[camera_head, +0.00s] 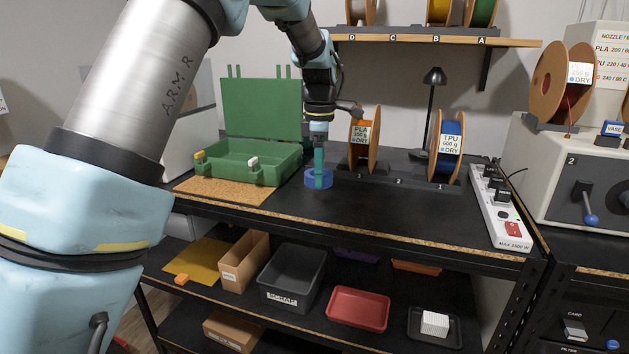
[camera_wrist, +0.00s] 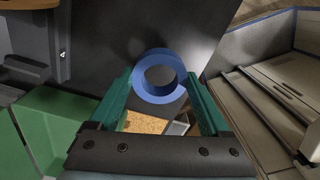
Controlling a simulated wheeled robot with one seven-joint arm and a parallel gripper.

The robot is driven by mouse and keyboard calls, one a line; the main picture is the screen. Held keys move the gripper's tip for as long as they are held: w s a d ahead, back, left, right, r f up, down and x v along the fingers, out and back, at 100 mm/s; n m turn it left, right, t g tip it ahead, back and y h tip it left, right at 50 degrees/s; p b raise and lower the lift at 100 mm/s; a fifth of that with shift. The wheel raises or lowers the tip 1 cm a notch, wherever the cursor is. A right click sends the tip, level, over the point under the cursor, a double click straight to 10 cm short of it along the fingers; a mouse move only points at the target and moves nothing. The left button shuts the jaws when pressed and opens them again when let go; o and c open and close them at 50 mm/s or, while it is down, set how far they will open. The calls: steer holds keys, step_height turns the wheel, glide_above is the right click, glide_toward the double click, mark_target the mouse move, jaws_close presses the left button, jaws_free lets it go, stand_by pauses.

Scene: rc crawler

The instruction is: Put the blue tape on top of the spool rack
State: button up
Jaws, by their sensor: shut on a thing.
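My gripper (camera_head: 319,168) points down over the black workbench and is shut on the blue tape (camera_head: 311,180), a short thick ring. In the wrist view, the tape (camera_wrist: 158,97) sits between the two green fingers of my gripper (camera_wrist: 161,76), with its hole facing the camera. In the head view the tape is at or just above the benchtop; I cannot tell if it touches. To its right, a low dark spool rack (camera_head: 400,179) on the bench holds an orange PLA spool (camera_head: 363,140) and a blue TPU spool (camera_head: 449,146), both upright.
An open green case (camera_head: 240,158) stands left of the tape, behind a cork mat (camera_head: 223,191). A wall shelf (camera_head: 440,41) with more spools hangs above. A black lamp (camera_head: 433,78), a power strip (camera_head: 500,207) and a grey machine (camera_head: 560,170) are right. The front benchtop is clear.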

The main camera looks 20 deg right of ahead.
mark_target(319, 202)
steer(key=shift+f+p, duration=0.45)
steer(key=shift+f, duration=2.05)
steer(key=o, duration=1.2)
steer(key=shift+f, duration=0.1)
